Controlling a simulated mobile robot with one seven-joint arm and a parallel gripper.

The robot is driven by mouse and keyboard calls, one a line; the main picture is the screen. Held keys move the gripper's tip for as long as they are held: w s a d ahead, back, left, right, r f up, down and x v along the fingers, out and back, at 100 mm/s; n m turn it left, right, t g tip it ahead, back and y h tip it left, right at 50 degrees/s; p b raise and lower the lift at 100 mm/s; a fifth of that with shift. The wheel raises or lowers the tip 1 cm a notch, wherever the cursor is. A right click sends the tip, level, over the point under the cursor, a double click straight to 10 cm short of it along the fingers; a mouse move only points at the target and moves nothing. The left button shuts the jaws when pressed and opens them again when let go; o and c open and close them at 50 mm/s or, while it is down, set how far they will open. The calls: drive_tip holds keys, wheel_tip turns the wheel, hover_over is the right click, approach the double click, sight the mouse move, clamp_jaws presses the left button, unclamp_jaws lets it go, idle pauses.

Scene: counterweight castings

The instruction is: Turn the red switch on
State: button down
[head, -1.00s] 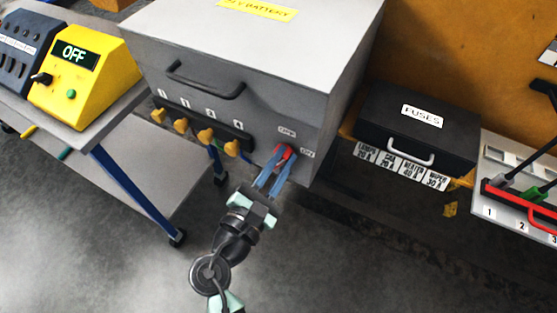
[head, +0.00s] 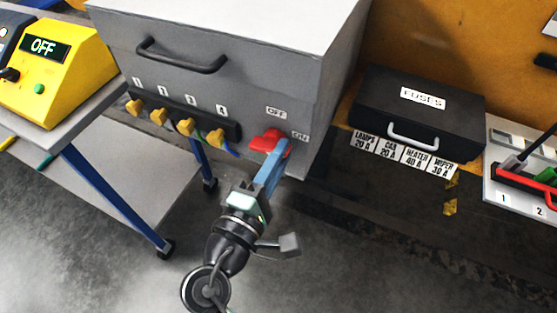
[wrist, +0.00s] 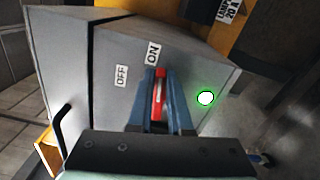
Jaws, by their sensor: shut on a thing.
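The red switch (head: 266,140) is on the front of the grey battery box, below the OFF label (head: 276,112) and left of the ON label (head: 300,135). In the wrist view its red handle (wrist: 159,95) lies between my two blue fingers and points toward the ON label (wrist: 153,53); the OFF label (wrist: 121,75) is to its left. My gripper (head: 279,152) is shut on the handle, and the fingers hide part of it. A bright green light (wrist: 206,97) shows on the box face in the wrist view.
Several yellow plugs (head: 185,127) line the box front, left of the switch. A yellow tester (head: 52,70) reading OFF stands on a cart at left. A black fuse box (head: 420,105) is to the right. The floor below is clear.

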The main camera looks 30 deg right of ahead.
drive_tip(key=shift+f+m+b, duration=0.35)
drive_tip(key=shift+m+b, duration=0.45)
drive_tip(key=shift+m, duration=0.3)
drive_tip(key=c, duration=0.8)
unclamp_jaws()
drive_tip(key=shift+c, duration=0.2)
drive_tip(key=v, duration=1.3)
drive_tip(key=shift+b, duration=0.45)
